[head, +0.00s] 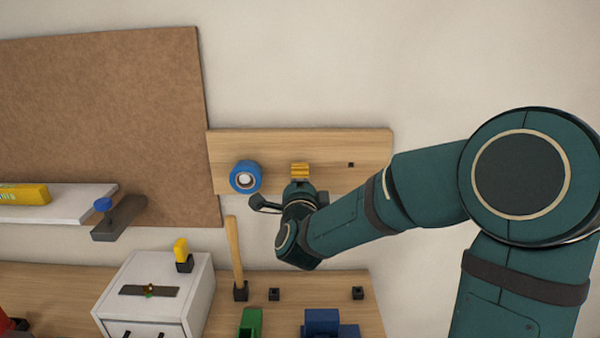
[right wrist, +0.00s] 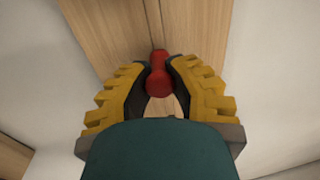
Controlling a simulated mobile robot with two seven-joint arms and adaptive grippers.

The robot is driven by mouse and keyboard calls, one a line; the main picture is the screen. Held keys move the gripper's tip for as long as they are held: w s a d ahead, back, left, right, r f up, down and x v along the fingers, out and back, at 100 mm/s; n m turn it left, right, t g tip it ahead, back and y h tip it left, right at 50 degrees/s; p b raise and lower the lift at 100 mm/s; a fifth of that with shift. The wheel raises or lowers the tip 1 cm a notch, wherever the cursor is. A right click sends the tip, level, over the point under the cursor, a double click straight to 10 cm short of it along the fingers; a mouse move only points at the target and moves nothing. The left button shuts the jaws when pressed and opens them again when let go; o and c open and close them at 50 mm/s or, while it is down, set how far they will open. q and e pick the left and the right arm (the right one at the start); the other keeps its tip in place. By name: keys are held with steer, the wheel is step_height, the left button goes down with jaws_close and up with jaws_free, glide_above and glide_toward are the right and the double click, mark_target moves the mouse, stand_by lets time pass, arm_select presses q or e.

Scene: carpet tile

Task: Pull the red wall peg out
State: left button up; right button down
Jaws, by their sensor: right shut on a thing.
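The red wall peg (right wrist: 158,84) shows in the right wrist view between the yellow ridged fingers of my right gripper (right wrist: 160,68). The gripper is shut on it. The peg's far end points to the wooden wall board (right wrist: 108,32); I cannot tell how deep it sits in it. In the head view my right gripper (head: 300,171) is in front of the wooden board (head: 345,140), and the peg is hidden behind it. My left gripper is not in view.
A blue ring-shaped roll (head: 245,176) hangs on the board left of my gripper. A small dark hole (head: 351,165) is to the right. Below are a white drawer box (head: 190,283), an upright wooden handle (head: 235,252) and green (head: 250,322) and blue (head: 322,322) items.

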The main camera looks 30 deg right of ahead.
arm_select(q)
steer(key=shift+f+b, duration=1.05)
arm_select(e)
steer(key=shift+v, duration=2.4)
steer(key=shift+s, duration=0.1)
steer(key=shift+f, duration=0.1)
